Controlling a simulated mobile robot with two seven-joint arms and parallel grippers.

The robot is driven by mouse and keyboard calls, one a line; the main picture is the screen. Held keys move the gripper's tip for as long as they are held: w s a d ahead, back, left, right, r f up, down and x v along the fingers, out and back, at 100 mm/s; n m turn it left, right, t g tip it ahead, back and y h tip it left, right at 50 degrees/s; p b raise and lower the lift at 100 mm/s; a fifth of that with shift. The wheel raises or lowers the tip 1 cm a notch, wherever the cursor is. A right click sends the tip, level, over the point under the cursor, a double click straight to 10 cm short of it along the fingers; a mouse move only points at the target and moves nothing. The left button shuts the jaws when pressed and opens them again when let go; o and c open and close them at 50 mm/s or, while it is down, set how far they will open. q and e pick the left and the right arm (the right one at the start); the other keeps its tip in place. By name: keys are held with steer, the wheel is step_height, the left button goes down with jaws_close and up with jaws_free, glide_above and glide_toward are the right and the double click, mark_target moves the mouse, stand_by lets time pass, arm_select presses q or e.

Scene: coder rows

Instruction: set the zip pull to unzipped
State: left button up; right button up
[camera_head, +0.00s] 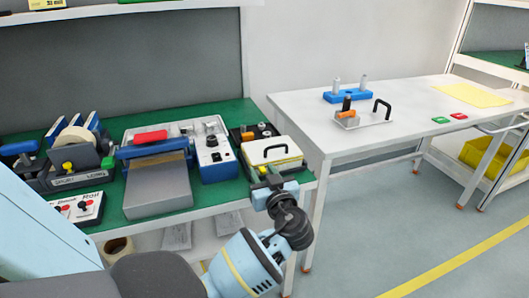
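I cannot make out a zip pull for certain at this size. My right gripper is not in view.
A blue-and-white control box (213,150), a grey press-like device (157,182) and a tape dispenser (75,160) crowd the green bench (118,212). A white table (400,96) with blue and grey fixtures stands right.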

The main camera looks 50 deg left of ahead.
arm_select(q)
steer(key=shift+d, duration=0.3)
steer(key=v, duration=0.7)
steer(key=shift+s, duration=0.15)
stand_by(0.4)
